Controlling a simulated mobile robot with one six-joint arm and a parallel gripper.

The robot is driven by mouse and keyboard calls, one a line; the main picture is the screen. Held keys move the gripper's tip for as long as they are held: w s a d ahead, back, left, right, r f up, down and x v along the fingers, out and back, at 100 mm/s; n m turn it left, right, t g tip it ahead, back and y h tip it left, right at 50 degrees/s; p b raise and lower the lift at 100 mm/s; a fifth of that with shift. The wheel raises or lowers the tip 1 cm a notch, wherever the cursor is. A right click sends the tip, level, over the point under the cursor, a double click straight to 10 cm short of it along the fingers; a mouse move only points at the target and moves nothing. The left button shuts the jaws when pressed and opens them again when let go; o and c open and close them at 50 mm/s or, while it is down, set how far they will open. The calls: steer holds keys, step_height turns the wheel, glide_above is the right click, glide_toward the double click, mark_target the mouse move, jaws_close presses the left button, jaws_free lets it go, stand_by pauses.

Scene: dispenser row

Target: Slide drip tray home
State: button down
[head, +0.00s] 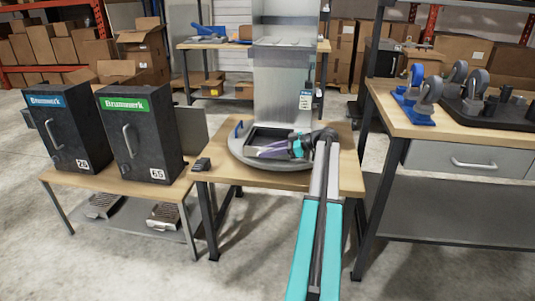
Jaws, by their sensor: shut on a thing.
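The drip tray (262,133) looks like a dark, shallow rectangular tray in the round grey base of the metal dispenser (282,95) on the middle table. My gripper (262,152) reaches in from the right and points left, low across the tray's front edge. It is shut on the tray's front part, but the fingertips are small and the grip itself is hard to make out. My gripper and wrist hide the tray's front right portion. I cannot tell how far the tray is in.
Two black Brunnwerk boxes (140,135) stand on the left bench, with grated trays (103,206) on the shelf below. A small dark block (202,164) lies at the middle table's left edge. The right workbench (450,125) holds casters. A dark post stands between the tables.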

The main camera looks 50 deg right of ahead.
steer(key=shift+w+d, duration=0.1)
steer(key=c, duration=1.3)
jaws_free()
steer(key=shift+o, duration=0.2)
steer(key=shift+d, duration=0.1)
steer(key=p+v, duration=0.1)
steer(key=v, duration=1.2)
steer(key=shift+s, duration=0.4)
steer(key=shift+d+r+p, duration=0.1)
steer(key=shift+r+p, duration=0.2)
steer(key=shift+p, duration=0.05)
